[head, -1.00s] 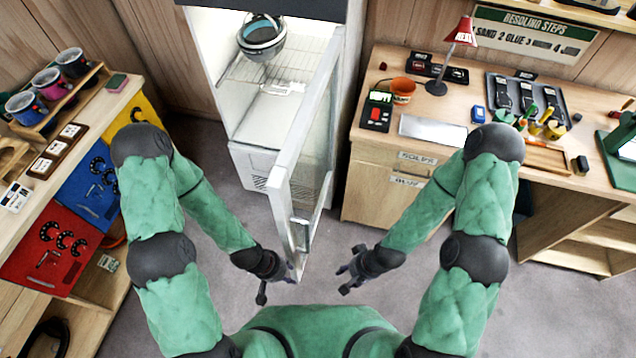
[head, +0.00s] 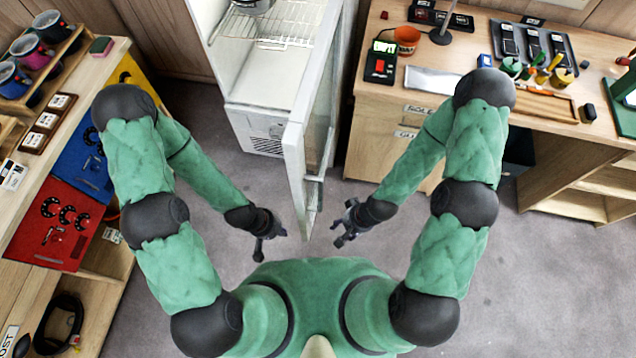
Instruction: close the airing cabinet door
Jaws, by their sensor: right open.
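The airing cabinet (head: 272,88) stands at the back centre with its white interior and wire shelf showing. Its glass-panelled door (head: 314,120) stands wide open, swung out toward me on the cabinet's right side. A handle (head: 314,183) shows near the door's free edge. My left gripper (head: 268,238) is just left of the door's lower free edge, apart from it; its finger opening is hard to make out. My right gripper (head: 343,232) is open and empty, to the right of the door edge, apart from it.
A wooden workbench (head: 400,90) with drawers stands right of the door. A shelf unit (head: 100,270) with mugs, coloured panels and a helmet-like dark item stands at the left. Grey floor (head: 200,125) between them is clear.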

